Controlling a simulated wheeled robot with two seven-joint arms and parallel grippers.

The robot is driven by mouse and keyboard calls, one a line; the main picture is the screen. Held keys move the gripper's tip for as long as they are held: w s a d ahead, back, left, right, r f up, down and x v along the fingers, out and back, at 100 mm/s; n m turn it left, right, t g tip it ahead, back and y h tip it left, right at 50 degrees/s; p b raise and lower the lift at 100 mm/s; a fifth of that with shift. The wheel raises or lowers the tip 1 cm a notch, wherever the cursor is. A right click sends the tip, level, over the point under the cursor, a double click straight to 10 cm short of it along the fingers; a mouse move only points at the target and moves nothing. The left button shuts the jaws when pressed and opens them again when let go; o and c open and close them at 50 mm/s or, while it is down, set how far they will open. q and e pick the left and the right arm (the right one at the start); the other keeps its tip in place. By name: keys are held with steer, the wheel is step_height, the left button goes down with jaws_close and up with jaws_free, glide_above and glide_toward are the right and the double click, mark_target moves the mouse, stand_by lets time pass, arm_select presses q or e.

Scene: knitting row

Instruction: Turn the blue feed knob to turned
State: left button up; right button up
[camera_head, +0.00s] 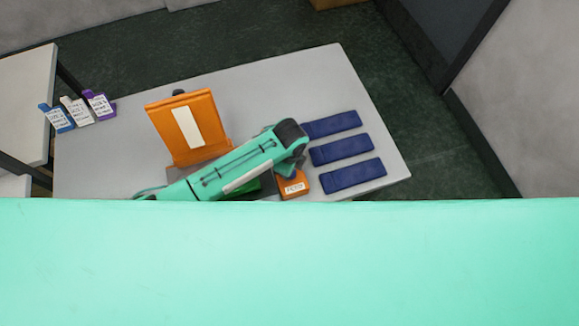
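I cannot make out a blue feed knob in the head view; it may be hidden behind my arm. A teal arm of mine comes in from the lower left and crosses the table's middle. Its dark joint is near the blue bars, and a teal part below it hangs over a small orange block (294,186) with a white label. I see no fingertips of either gripper. An orange upright stand (207,116) with a white strip is behind the arm. A green piece (246,188) shows partly under the arm.
Three dark blue bars (340,150) lie on the right of the grey table (287,82). Blue (58,120), white (77,111) and purple (101,104) labelled tags stand at its left edge. A teal surface of mine covers the lower picture. The table's back right is clear.

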stand_by(0.3)
arm_select(q)
steer(key=o, duration=1)
steer(key=shift+d, duration=0.1)
step_height(320, 180, up, 14)
steer(key=b, duration=0.4)
steer(key=shift+s+f, duration=0.15)
